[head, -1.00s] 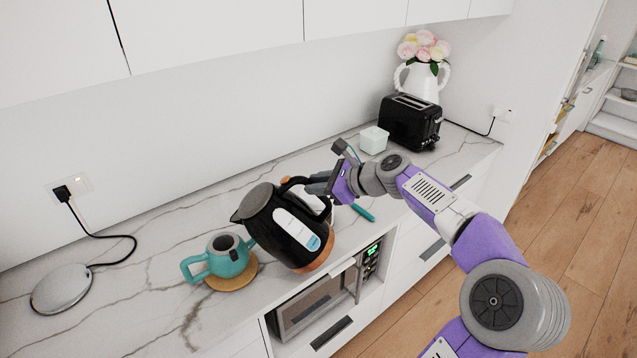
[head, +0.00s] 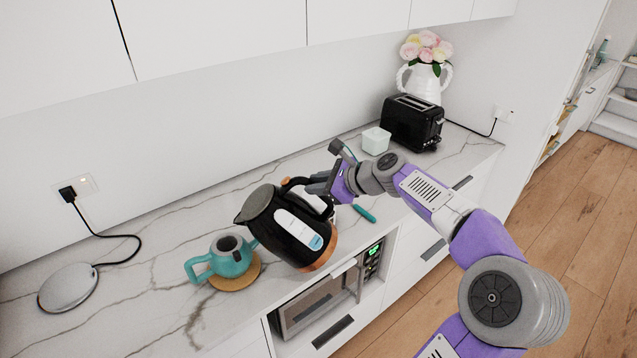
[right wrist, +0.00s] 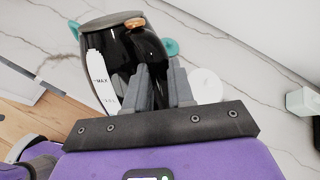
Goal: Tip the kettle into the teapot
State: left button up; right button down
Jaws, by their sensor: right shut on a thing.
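The black kettle (head: 283,230) with a copper-coloured base is tilted, its spout to the left and just above the teapot's open top. My right gripper (head: 318,184) is shut on the kettle's handle, on the side away from the teapot. In the right wrist view, my gripper's fingers (right wrist: 165,85) lie against the kettle (right wrist: 128,65) and hide part of it. The teal teapot (head: 231,262) stands upright on a round cork mat (head: 249,278), handle to the left, spout to the right by the kettle. No stream shows at the kettle's spout. My left gripper is out of view.
A round silver base plate (head: 68,288) with a black cord lies at the left. A teal stick-like thing (head: 364,213) lies right of the kettle. A white box (head: 376,141), black toaster (head: 412,122) and flower vase (head: 425,83) stand farther back. A microwave (head: 315,300) is below.

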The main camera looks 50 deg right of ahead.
jog(key=shift+n+g+h, duration=0.4)
jog(key=shift+g+h, duration=0.1)
jog(key=shift+g, duration=0.3)
jog(key=shift+w+a+r+p, duration=0.35)
jog(key=shift+r+p, duration=0.3)
jog(key=shift+p, duration=0.65)
jog(key=shift+w+a+r+p, duration=0.3)
jog(key=shift+r+p, duration=0.4)
jog(key=shift+p, duration=0.65)
jog(key=shift+w+a+r+p, duration=0.3)
jog(key=shift+r+p, duration=0.35)
jog(key=shift+p, duration=0.65)
jog(key=shift+w+a+r+n+g+h+p, duration=0.15)
jog(key=shift+w+a+r+g+h+p, duration=0.3)
jog(key=shift+p, duration=1.2)
jog(key=shift+w+a+r+n+g+h+p, duration=0.15)
jog(key=shift+w+a+r+p, duration=0.45)
jog(key=shift+p, duration=1)
